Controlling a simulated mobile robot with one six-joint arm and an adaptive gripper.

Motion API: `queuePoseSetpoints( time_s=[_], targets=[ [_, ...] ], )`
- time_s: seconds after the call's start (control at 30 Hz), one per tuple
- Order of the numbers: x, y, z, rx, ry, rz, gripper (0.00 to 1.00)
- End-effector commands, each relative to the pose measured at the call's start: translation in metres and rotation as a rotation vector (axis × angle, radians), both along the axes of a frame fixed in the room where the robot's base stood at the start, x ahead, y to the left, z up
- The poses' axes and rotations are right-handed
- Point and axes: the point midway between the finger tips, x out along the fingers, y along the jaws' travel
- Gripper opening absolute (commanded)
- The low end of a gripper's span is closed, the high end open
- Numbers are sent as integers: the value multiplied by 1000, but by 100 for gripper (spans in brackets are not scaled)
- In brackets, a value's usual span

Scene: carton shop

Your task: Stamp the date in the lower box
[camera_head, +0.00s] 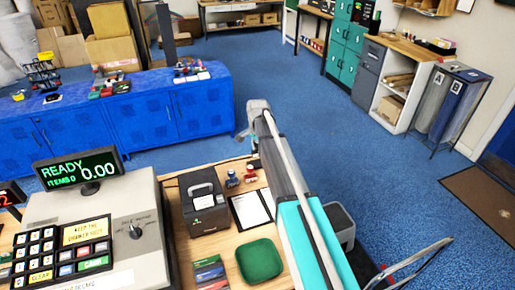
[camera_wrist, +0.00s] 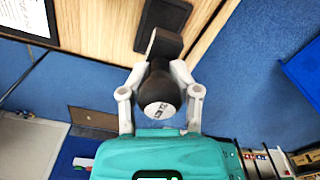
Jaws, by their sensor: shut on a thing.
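My gripper (camera_wrist: 160,98) is shut on a dark stamp (camera_wrist: 158,72), with a finger on each side of its rounded knob, which has a pale label. The stamp's block end points at the counter edge, beside a dark flat pad (camera_wrist: 176,14); I cannot tell whether they touch. A white sheet on a dark board (camera_head: 251,209) lies on the wooden counter; its corner shows in the wrist view (camera_wrist: 26,16). Its boxes are too small to make out. In the head view my gripper (camera_head: 246,134) is partly hidden by my arm.
A blue-handled stamp (camera_head: 232,179) and a red-handled stamp (camera_head: 250,174) stand behind the sheet. A dark printer (camera_head: 204,205) stands left of it, a green tray (camera_head: 260,261) in front, and a cash register (camera_head: 95,235) at far left. Blue floor lies beyond the counter.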

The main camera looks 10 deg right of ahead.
Motion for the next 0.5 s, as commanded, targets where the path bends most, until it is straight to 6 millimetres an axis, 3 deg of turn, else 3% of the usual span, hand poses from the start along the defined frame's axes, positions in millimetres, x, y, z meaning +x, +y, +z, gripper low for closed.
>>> queuePoseSetpoints(
  time_s=[0.5],
  targets=[
    [0,0,27,0,0,0,9]
  ],
)
